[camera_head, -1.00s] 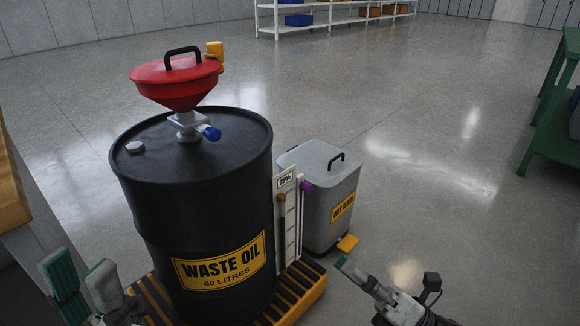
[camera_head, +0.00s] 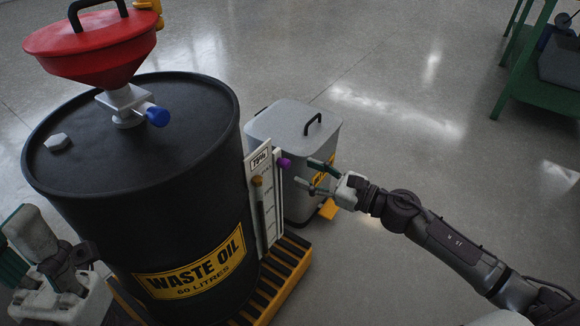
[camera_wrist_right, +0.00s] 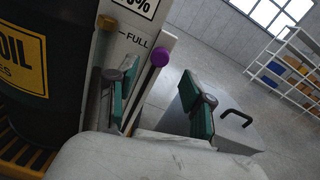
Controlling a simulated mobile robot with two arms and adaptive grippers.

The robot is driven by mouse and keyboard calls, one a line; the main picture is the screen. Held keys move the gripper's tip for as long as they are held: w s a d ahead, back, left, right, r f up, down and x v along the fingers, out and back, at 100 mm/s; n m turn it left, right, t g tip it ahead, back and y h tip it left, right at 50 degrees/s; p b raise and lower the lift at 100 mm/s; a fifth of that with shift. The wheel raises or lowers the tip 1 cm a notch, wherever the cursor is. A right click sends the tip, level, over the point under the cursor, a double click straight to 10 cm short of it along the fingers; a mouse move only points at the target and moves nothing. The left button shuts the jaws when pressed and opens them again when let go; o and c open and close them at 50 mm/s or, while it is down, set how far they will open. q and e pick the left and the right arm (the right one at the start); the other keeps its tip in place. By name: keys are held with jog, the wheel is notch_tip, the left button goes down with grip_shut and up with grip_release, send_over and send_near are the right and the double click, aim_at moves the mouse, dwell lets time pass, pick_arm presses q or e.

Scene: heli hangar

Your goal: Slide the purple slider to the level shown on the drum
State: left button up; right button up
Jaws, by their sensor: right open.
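The purple slider (camera_head: 284,163) is a round knob near the top of a thin upright rail beside the white gauge panel (camera_head: 262,215). The panel's top label (camera_head: 260,161) seems to read 75%, though its digits are small. The panel stands against the black waste oil drum (camera_head: 140,205). My right gripper (camera_head: 311,175) is open, just right of the knob. In the right wrist view the purple knob (camera_wrist_right: 159,57) shows between the spread fingers (camera_wrist_right: 155,82), and no contact shows. My left gripper (camera_head: 20,245) is open and empty at lower left.
A brown knob (camera_head: 257,181) sits on the panel, left of the purple one. A grey lidded bin (camera_head: 295,135) stands close behind the panel. The drum carries a red funnel (camera_head: 95,45) and stands on a yellow-black base (camera_head: 285,275).

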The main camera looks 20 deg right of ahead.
aim_at(284, 163)
jog(key=shift+x, duration=2.75)
jog(key=shift+s, duration=0.1)
grip_shut()
